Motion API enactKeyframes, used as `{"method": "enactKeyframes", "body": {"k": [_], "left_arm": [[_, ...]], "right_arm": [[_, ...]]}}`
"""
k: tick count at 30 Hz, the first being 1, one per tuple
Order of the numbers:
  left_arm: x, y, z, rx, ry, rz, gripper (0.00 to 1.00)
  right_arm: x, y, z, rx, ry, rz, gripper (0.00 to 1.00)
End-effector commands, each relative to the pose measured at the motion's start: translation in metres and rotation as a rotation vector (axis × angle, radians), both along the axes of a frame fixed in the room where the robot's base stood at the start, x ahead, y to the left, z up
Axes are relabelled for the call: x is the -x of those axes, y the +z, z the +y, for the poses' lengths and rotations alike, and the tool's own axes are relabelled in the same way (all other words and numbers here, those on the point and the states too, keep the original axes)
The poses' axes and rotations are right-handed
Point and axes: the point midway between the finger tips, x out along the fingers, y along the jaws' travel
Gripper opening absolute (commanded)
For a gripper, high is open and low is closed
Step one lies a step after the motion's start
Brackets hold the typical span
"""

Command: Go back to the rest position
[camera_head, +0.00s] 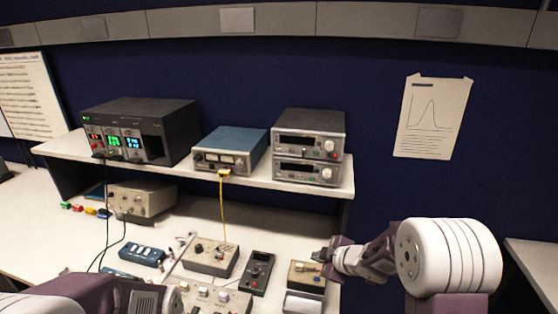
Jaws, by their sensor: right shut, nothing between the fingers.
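My right arm comes in from the lower right, and its gripper (328,254) is shut and empty. It is over the right part of the bench, close above a small yellowish-topped box (305,276); I cannot tell whether it touches the box. My left arm shows only as white and purple links along the bottom left edge. Its gripper is not visible.
The white bench (40,225) holds a grey control box (210,257), a dark handheld meter (257,272) and a blue strip (142,255). A shelf (255,180) above carries several instruments. A yellow cable (222,210) and black cables hang from it.

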Motion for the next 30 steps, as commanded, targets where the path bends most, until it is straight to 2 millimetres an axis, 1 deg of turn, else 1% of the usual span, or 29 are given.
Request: {"method": "enactKeyframes", "body": {"k": [1, 2, 3, 4, 5, 6, 7, 8, 9, 12, 15, 17, 19, 30], "left_arm": [[0.000, 0.000, 0.000, 0.000, 0.000, 0.000, 0.37], [0.000, 0.000, 0.000, 0.000, 0.000, 0.000, 0.37], [0.000, 0.000, 0.000, 0.000, 0.000, 0.000, 0.37], [0.000, 0.000, 0.000, 0.000, 0.000, 0.000, 0.37], [0.000, 0.000, 0.000, 0.000, 0.000, 0.000, 0.37], [0.000, 0.000, 0.000, 0.000, 0.000, 0.000, 0.37], [0.000, 0.000, 0.000, 0.000, 0.000, 0.000, 0.37], [0.000, 0.000, 0.000, 0.000, 0.000, 0.000, 0.37], [0.000, 0.000, 0.000, 0.000, 0.000, 0.000, 0.37], [0.000, 0.000, 0.000, 0.000, 0.000, 0.000, 0.37], [0.000, 0.000, 0.000, 0.000, 0.000, 0.000, 0.37], [0.000, 0.000, 0.000, 0.000, 0.000, 0.000, 0.37], [0.000, 0.000, 0.000, 0.000, 0.000, 0.000, 0.37], [0.000, 0.000, 0.000, 0.000, 0.000, 0.000, 0.37]], "right_arm": [[0.002, 0.024, 0.013, -0.008, 0.009, -0.042, 0.00], [0.006, 0.036, 0.015, -0.023, -0.033, -0.051, 0.00], [0.015, 0.044, 0.007, -0.043, -0.142, -0.029, 0.00], [0.025, 0.044, -0.001, -0.059, -0.234, 0.003, 0.00], [0.038, 0.042, -0.010, -0.077, -0.332, 0.048, 0.00], [0.059, 0.034, -0.022, -0.105, -0.465, 0.123, 0.00], [0.078, 0.027, -0.030, -0.127, -0.565, 0.187, 0.00], [0.098, 0.018, -0.036, -0.151, -0.663, 0.258, 0.00], [0.126, 0.006, -0.041, -0.178, -0.782, 0.355, 0.00], [0.185, -0.018, -0.042, -0.227, -1.003, 0.572, 0.00], [0.222, -0.030, -0.035, -0.246, -1.128, 0.722, 0.00], [0.234, -0.032, -0.032, -0.250, -1.169, 0.774, 0.00], [0.240, -0.033, -0.032, -0.244, -1.185, 0.798, 0.00], [0.239, -0.033, -0.033, -0.243, -1.185, 0.795, 0.00]]}}
